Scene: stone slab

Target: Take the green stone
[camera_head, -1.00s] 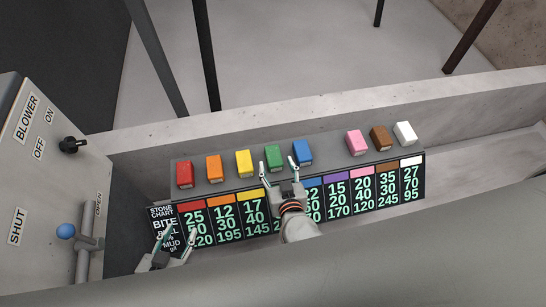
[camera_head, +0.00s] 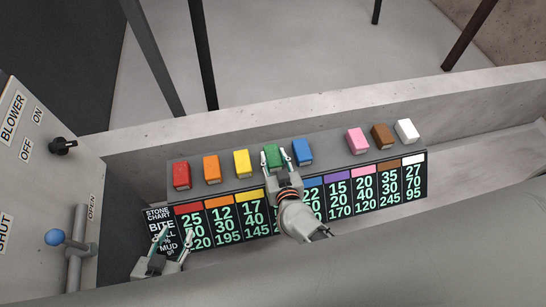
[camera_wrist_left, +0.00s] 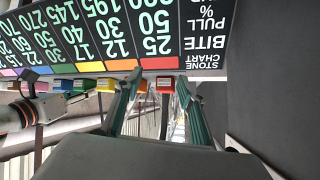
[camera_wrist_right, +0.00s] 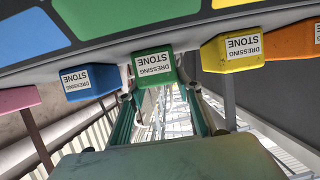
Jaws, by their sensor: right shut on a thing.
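The green stone (camera_head: 273,153) sits in the row of coloured stones on the grey shelf above the stone chart. In the right wrist view, the green stone (camera_wrist_right: 154,66) bears a "dressing stone" label. My right gripper (camera_head: 275,163) is shut on it, one finger at each side; the fingers hide part of its sides. The stone is still in line with its neighbours, and I cannot tell whether it is lifted. My left gripper (camera_head: 175,238) is open and empty in front of the chart's left end.
The yellow stone (camera_head: 242,163) and blue stone (camera_head: 303,152) stand close on either side. Red (camera_head: 182,175), orange (camera_head: 212,169), pink (camera_head: 357,140), brown (camera_head: 382,136) and white (camera_head: 406,131) stones share the shelf. The chart (camera_head: 340,198) runs below.

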